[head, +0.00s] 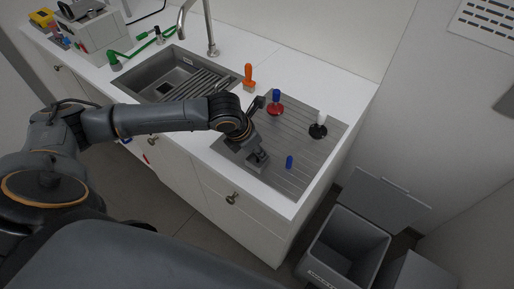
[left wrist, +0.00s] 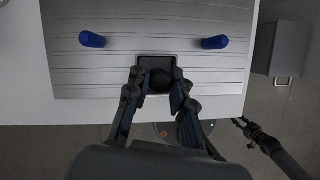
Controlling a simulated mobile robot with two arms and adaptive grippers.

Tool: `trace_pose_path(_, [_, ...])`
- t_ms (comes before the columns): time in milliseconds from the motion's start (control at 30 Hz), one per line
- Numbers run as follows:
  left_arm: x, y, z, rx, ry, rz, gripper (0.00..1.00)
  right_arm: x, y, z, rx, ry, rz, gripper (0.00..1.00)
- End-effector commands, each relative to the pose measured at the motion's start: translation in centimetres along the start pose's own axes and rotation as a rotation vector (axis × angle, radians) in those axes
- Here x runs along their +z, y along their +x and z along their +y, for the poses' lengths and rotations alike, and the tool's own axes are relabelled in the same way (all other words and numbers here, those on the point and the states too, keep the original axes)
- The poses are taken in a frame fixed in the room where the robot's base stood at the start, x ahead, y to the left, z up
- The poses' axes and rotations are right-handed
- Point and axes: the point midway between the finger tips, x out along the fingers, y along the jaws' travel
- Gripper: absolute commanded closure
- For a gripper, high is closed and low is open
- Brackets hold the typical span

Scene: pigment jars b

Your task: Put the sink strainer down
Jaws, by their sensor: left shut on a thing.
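My left gripper (head: 259,160) is over the front part of the ribbed drainboard (head: 322,160). In the left wrist view my left gripper (left wrist: 158,82) is shut on a dark, squarish thing with a grey rim, which I take to be the sink strainer (left wrist: 158,61). The fingers hide its sides. It is low over the drainboard's front edge; I cannot tell whether it touches the surface. What seems to be my right gripper (left wrist: 243,122) shows small at the right of the left wrist view, over the floor; its jaws are unclear.
Two blue pegs (left wrist: 92,40) (left wrist: 214,42) flank the strainer. A red-and-blue piece (head: 276,105), a black-and-white piece (head: 318,127) and an orange-handled tool (head: 249,78) stand farther back. The sink basin (head: 160,82) is left. An open grey bin (head: 345,245) stands right.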

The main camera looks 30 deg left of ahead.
Motion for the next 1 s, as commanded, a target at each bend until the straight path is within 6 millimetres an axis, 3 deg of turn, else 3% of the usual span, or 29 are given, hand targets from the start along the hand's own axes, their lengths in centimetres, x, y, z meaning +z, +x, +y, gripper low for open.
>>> trace_pose_path(33, [-0.1, 0.2, 0.0, 0.000, 0.000, 0.001, 1.00, 0.0, 0.0, -0.1, -0.001, 0.000, 0.000, 0.68])
trace_pose_path(67, [-0.1, 0.1, 0.0, 0.000, 0.000, 0.001, 0.72, 0.0, 0.0, -0.1, -0.001, 0.000, 0.000, 0.68])
trace_pose_path(133, [-0.1, 0.1, 0.0, 0.000, 0.000, 0.001, 0.57, 0.0, 0.0, -0.1, -0.001, 0.000, 0.000, 0.68])
trace_pose_path(167, [-0.1, 0.1, 0.0, 0.000, 0.000, 0.001, 0.55, 0.0, 0.0, -0.1, -0.001, 0.000, 0.000, 0.68])
trace_pose_path(567, [0.1, -0.7, 0.1, 0.002, 0.000, -0.001, 0.55, 0.0, 0.1, 0.1, 0.001, 0.000, 0.000, 0.68])
trace_pose_path(1000, [0.1, -9.3, 0.1, 0.003, 0.001, -0.002, 0.55, 0.2, 0.9, 0.5, 0.006, 0.000, -0.001, 0.68])
